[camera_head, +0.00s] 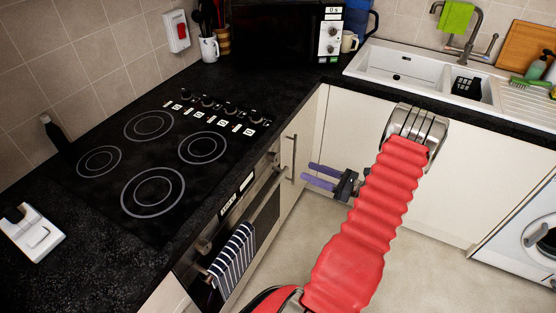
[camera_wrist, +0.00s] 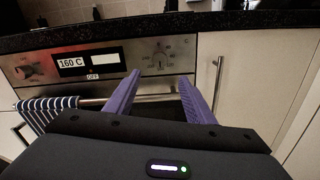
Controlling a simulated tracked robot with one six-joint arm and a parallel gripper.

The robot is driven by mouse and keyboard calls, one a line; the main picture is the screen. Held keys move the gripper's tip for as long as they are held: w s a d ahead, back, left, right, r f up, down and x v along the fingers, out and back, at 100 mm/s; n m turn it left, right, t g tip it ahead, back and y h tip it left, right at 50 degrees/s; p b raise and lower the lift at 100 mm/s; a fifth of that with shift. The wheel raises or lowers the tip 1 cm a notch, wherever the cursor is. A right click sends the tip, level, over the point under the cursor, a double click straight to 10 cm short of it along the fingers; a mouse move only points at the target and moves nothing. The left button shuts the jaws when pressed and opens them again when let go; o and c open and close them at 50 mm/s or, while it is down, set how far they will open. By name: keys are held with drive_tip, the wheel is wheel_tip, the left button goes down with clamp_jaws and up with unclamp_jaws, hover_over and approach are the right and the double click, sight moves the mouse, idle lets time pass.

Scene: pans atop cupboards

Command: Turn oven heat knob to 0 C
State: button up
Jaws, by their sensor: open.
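The oven (camera_head: 240,215) is built in under the black worktop, with a steel control panel. In the wrist view its display (camera_wrist: 72,63) reads 160 C, with a small OFF label below. A round knob with markings around it (camera_wrist: 158,57) is on the right of the panel, and another knob (camera_wrist: 28,72) is at the far left. My gripper (camera_head: 312,175) has purple fingers, open and empty, apart from the panel. In the wrist view my gripper (camera_wrist: 163,90) points towards the panel, its fingers either side of the right knob.
A striped towel (camera_head: 232,260) hangs on the oven door handle. A vertical cupboard handle (camera_wrist: 217,82) stands right of the panel. The worktop edge (camera_wrist: 150,24) overhangs above. The hob (camera_head: 155,160) is on top. Floor (camera_head: 270,265) in front of the oven is clear.

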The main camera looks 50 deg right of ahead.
sight(276, 159)
drive_tip(key=shift+w, duration=0.15)
drive_tip(key=x, duration=1.3)
drive_tip(key=shift+w+a, duration=0.15)
drive_tip(key=shift+w, duration=0.1)
drive_tip(key=shift+c, duration=0.3)
drive_tip(key=c, duration=1)
